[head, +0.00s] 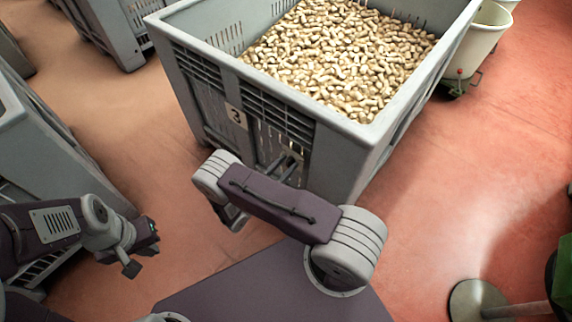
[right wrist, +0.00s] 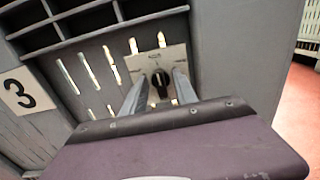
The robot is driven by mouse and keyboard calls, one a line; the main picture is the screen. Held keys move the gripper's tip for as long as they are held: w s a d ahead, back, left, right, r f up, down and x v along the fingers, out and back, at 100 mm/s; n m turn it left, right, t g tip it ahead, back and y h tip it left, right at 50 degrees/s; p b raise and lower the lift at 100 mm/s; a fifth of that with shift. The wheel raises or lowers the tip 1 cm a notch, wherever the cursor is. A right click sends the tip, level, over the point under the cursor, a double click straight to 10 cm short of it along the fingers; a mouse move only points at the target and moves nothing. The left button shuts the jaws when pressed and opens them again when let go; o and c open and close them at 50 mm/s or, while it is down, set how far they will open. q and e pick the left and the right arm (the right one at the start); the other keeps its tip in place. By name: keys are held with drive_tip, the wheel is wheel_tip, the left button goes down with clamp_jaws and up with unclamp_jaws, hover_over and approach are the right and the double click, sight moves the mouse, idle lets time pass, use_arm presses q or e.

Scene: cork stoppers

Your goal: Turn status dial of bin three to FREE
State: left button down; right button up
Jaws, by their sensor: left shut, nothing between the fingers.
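Bin three (head: 340,150) is a grey slatted crate full of cork stoppers (head: 340,55), with a "3" label (head: 236,116) that also shows in the right wrist view (right wrist: 19,92). Its status dial is a black knob (right wrist: 161,83) on a pale plate (right wrist: 174,58), with the knob roughly upright. The plate's small markings are unreadable. My right gripper (right wrist: 160,90) is open in front of the dial, one finger on each side of the knob, with gaps visible. In the head view my right arm hides the dial. My left gripper (head: 150,240) is shut and empty at the lower left, away from the bin.
Another grey crate (head: 40,140) stands at the left, and more (head: 110,30) stand at the back left. White buckets (head: 480,35) stand behind bin three on the right. A round metal base with a pole (head: 475,300) is at the lower right. The red floor between is clear.

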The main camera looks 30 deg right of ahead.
drive_tip(key=p+v, duration=0.1)
drive_tip(key=v, duration=0.8)
